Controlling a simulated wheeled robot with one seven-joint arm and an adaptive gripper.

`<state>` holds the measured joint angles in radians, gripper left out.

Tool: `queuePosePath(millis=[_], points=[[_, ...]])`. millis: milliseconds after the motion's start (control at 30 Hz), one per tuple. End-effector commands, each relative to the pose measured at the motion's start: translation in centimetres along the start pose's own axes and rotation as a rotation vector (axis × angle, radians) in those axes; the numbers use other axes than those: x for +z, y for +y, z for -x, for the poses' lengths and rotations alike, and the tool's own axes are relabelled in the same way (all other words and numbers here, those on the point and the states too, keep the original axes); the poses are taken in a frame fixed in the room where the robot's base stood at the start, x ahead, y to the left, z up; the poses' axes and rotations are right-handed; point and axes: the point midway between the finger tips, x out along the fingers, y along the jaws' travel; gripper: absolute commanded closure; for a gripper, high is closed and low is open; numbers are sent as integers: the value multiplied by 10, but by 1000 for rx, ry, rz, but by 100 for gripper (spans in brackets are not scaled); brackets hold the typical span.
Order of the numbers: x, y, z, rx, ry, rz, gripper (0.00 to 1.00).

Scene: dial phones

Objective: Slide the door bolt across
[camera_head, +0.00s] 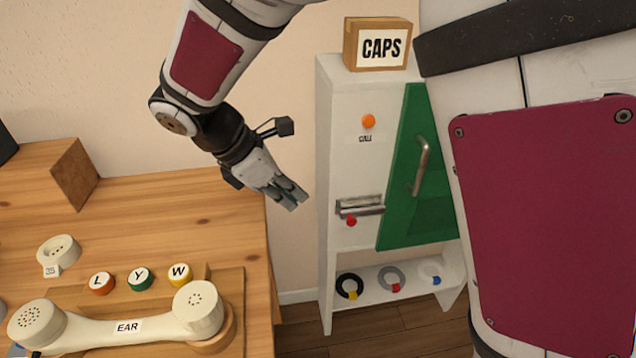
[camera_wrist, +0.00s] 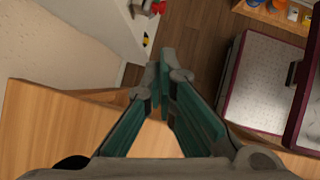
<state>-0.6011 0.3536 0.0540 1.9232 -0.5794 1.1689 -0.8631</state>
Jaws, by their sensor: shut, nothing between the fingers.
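The metal door bolt (camera_head: 368,205) with a red knob (camera_head: 351,221) is mounted on the front of a white cabinet (camera_head: 326,200). It sits left of the green door (camera_head: 405,170), which has a silver handle (camera_head: 420,165). I cannot tell whether the bolt's tip reaches the door. My gripper (camera_head: 293,197) is left of the cabinet, near the wooden table's right edge, apart from the bolt. In the wrist view, its fingers (camera_wrist: 165,80) are together with nothing between them. Part of the cabinet (camera_wrist: 118,25) shows at the top there, with a small red part.
The wooden table (camera_head: 200,215) at left holds a telephone handset (camera_head: 120,330) and several lettered buttons. A CAPS box (camera_head: 378,45) tops the cabinet. My own body covers the right side.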

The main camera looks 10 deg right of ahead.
Motion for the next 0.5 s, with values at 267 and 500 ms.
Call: queuePosePath(millis=[267,500], points=[[0,0,-22,-3,-2,-1,100],[-1,-1,-69,-4,-2,-1,100]])
